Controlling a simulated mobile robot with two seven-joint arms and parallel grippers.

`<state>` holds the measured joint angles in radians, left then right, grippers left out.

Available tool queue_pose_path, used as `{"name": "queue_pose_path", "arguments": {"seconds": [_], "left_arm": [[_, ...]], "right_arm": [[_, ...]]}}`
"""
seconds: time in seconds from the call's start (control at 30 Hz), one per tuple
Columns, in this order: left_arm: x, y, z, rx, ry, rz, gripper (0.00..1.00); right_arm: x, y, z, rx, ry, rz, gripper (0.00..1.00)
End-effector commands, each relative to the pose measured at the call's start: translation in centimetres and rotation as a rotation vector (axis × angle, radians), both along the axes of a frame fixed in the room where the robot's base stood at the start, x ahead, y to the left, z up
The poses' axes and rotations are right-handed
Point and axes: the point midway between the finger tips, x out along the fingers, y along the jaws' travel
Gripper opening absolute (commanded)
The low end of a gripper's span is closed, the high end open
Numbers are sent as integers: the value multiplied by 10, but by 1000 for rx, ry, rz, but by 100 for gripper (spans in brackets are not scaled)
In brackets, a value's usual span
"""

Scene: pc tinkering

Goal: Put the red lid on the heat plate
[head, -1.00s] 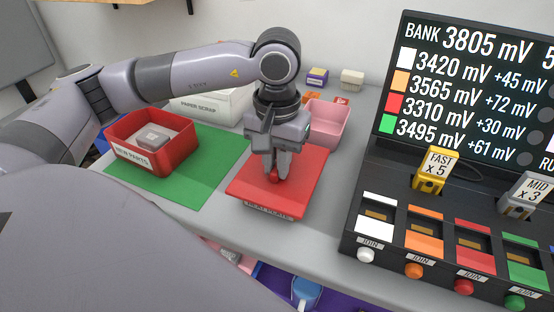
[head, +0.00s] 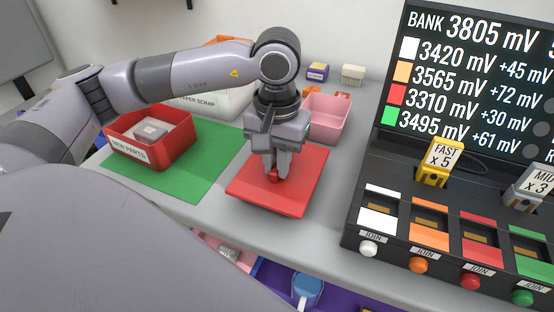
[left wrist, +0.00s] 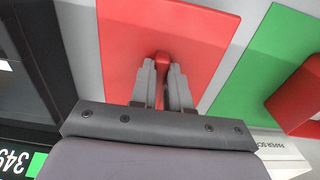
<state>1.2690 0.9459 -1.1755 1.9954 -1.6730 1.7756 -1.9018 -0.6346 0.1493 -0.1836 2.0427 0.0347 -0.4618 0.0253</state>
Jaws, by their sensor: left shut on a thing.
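The red lid (head: 295,195) is a flat square plate with a red knob (head: 274,177) on top. It is in the middle of the head view, beside the green mat. My left gripper (head: 276,174) points down from above and is shut on the knob. In the left wrist view the fingers (left wrist: 161,75) close on the knob and the red lid (left wrist: 195,35) spreads beyond them. The heat plate does not show now; the lid hides what is under it, so I cannot tell whether they touch. My right gripper is out of view.
A red bin labelled NEW PARTS (head: 168,152) stands on the green mat (head: 205,180) at left. A pink bin (head: 330,117) and a white paper scrap box (head: 222,102) are behind. The black bank console (head: 385,215) stands close at right. The counter's front edge (head: 250,225) is near.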

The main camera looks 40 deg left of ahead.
Motion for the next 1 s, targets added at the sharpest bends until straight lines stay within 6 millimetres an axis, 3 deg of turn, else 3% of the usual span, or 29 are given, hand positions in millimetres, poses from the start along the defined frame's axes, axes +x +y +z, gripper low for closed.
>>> {"name": "queue_pose_path", "arguments": {"seconds": [0.2, 0.23, 0.3, 0.33, 0.67, 1.0], "left_arm": [[0, 0, -4, 0, 0, 0, 0], [0, 0, -4, 0, 0, 0, 19], [0, 0, -3, 0, 0, 0, 42], [0, 0, -3, 0, 0, 0, 46], [0, 0, 1, -1, -1, 0, 46], [1, -1, 53, -1, -3, -1, 46]], "right_arm": [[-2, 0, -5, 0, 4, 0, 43], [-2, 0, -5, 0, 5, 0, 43], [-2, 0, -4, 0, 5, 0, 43], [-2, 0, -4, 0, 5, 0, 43], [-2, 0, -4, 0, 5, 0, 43], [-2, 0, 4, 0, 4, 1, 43]]}}
